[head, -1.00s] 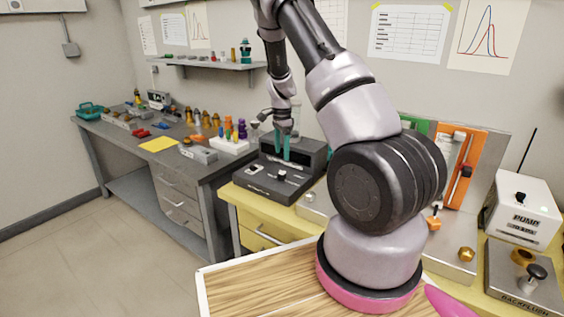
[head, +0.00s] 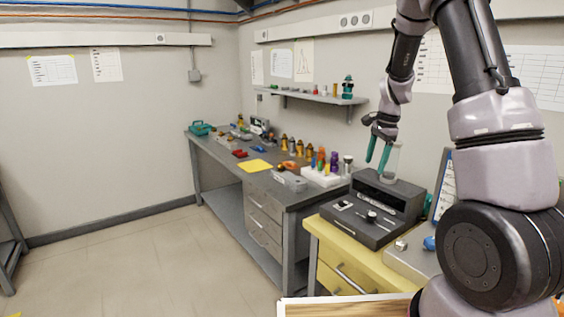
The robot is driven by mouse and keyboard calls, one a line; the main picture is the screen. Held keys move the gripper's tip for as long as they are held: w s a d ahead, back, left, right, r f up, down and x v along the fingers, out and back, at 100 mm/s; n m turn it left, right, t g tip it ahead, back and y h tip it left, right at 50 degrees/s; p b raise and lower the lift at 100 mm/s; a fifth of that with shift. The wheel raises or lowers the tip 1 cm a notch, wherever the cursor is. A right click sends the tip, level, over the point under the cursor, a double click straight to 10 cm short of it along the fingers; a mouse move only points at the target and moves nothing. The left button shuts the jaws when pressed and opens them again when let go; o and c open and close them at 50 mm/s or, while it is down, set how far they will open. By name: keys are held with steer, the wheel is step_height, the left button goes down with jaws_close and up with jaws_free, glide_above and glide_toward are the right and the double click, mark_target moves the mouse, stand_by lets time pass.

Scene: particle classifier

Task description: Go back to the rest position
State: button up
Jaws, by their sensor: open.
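My gripper (head: 379,158) hangs at the right of the head view, with its two teal fingers pointing down and spread apart. Nothing shows between the fingers. It is in front of or above the dark grey device (head: 408,197) on the yellow bench; the exact gap cannot be told. My arm comes down to it from the upper right. A clear cylinder (head: 391,160) shows just right of the fingers, on or behind the device.
A grey bench (head: 287,195) with a yellow sheet (head: 255,166), several bottles and a white rack (head: 322,176) runs along the back wall. The yellow bench (head: 341,240) stands nearer. A wall shelf (head: 313,97) hangs above. The floor (head: 130,262) at left is clear.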

steer(key=s+a+r+n+t+y, duration=0.1)
steer(key=s+a+r+n, duration=0.1)
steer(key=s+r, duration=0.5)
steer(key=s+a+r+n+t, duration=0.25)
steer(key=s+r, duration=0.25)
steer(key=r, duration=0.4)
steer(key=s+a+r+n+t, duration=0.1)
steer(key=s+r+n, duration=0.2)
steer(key=s, duration=0.5)
steer(key=s+a+r+n+t, duration=0.1)
steer(key=s+r+n, duration=0.2)
steer(key=s, duration=0.5)
steer(key=shift+s+a+r, duration=0.15)
steer(key=shift+s+a, duration=0.15)
steer(key=shift+a, duration=0.05)
